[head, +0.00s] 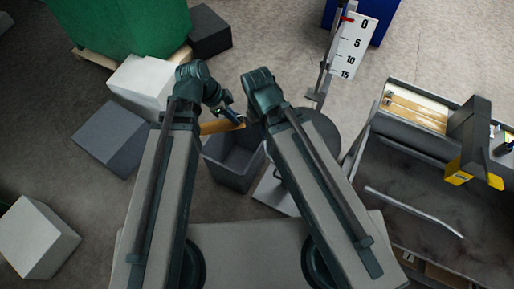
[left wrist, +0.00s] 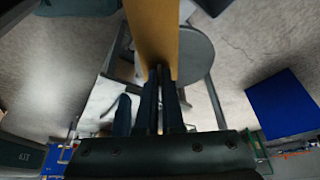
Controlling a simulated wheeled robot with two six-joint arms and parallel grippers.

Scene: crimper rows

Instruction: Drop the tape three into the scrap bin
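A flat tan strip, which I take to be tape three (head: 218,127), is held in my left gripper (head: 236,119). In the left wrist view the strip (left wrist: 152,30) runs up and away from the closed fingers of the left gripper (left wrist: 160,78). The grey open-topped scrap bin (head: 232,171) stands on the floor below the strip, between my two arms. The strip is above the bin's far rim, and part of the bin is hidden by the arms. My right arm ends beside the strip, but its fingers do not show.
A grey bench (head: 348,166) at the right bears a tray (head: 412,135) with tan strips, a black and yellow tool (head: 468,150) and a bent metal rod (head: 415,210). Pale and dark boxes stand at the left. A round grey disc (head: 318,128) lies right of the bin.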

